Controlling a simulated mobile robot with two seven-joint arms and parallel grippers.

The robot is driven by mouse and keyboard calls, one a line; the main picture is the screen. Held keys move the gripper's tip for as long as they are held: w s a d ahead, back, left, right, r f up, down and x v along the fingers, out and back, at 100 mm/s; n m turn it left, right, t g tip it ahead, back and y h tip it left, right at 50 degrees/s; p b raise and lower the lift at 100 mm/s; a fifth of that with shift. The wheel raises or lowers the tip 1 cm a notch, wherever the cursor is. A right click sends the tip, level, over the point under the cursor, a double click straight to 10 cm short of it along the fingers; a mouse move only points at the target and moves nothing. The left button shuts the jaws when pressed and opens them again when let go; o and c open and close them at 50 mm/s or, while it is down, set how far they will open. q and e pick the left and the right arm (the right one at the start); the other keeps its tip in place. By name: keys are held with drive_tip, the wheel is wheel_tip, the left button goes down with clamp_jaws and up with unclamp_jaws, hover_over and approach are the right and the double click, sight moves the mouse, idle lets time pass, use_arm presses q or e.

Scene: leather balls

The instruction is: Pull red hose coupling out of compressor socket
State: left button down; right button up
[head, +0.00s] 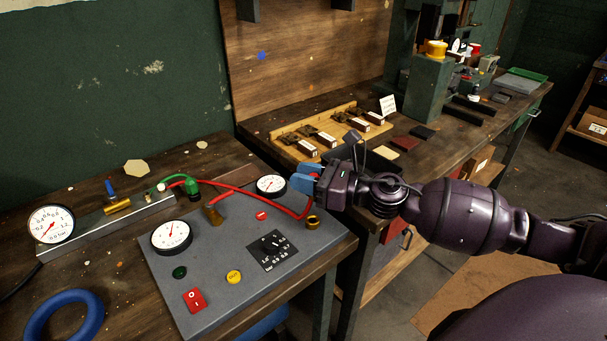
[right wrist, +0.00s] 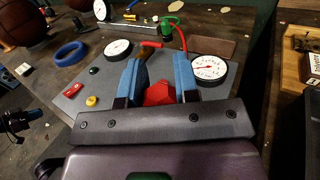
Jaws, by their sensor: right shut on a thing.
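My right gripper (head: 304,182) is above the right part of the grey compressor panel (head: 215,262), its blue fingers closed. The red coupling (right wrist: 158,94) sits between the fingers in the right wrist view; in the head view the fingers mostly hide it. A red hose (head: 245,191) runs from the green fitting (head: 193,188) across the panel and bends up to the gripper. A brass socket (head: 313,222) on the panel shows just below the gripper, its dark opening visible. The coupling looks apart from it, above. My left gripper is not in view.
Gauges (head: 171,237) (head: 271,186), a black dial plate (head: 272,250), a red switch (head: 194,300) and a brass fitting (head: 212,215) stand on the panel. A blue ring (head: 65,314) lies at left. A wooden rack (head: 290,147) is on the bench behind the gripper.

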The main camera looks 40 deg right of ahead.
drive_tip(key=shift+f+b, duration=0.35)
drive_tip(key=shift+f, duration=0.35)
drive_tip(key=shift+f, duration=0.3)
drive_tip(key=shift+a, duration=0.1)
